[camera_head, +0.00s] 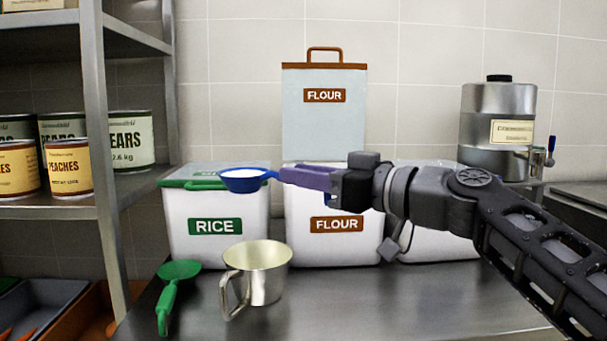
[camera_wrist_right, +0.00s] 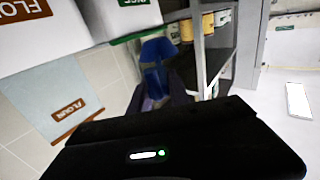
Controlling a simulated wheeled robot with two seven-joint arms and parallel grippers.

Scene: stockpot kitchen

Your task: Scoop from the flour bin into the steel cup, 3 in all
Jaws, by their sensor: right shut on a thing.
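My right gripper (camera_head: 290,177) is shut on the blue scoop (camera_head: 245,185), held level by its handle. White flour shows in the bowl. The scoop is in the air in front of the rice bin's top, above and behind the steel cup (camera_head: 268,268). The cup stands on the counter with its handle toward the front left; its floor is hidden. The flour bin (camera_head: 305,250) stands behind the gripper with its lid (camera_head: 324,125) raised upright; its contents are hidden. The scoop also shows in the right wrist view (camera_wrist_right: 157,60). My left gripper is out of view.
The rice bin (camera_head: 188,245) is shut, left of the flour bin. A green scoop (camera_head: 175,280) lies left of the cup. Another white bin (camera_head: 440,245) stands at the right, partly behind my arm. A steel dispenser (camera_head: 497,125) is behind. A shelf with cans (camera_head: 70,170) bounds the left.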

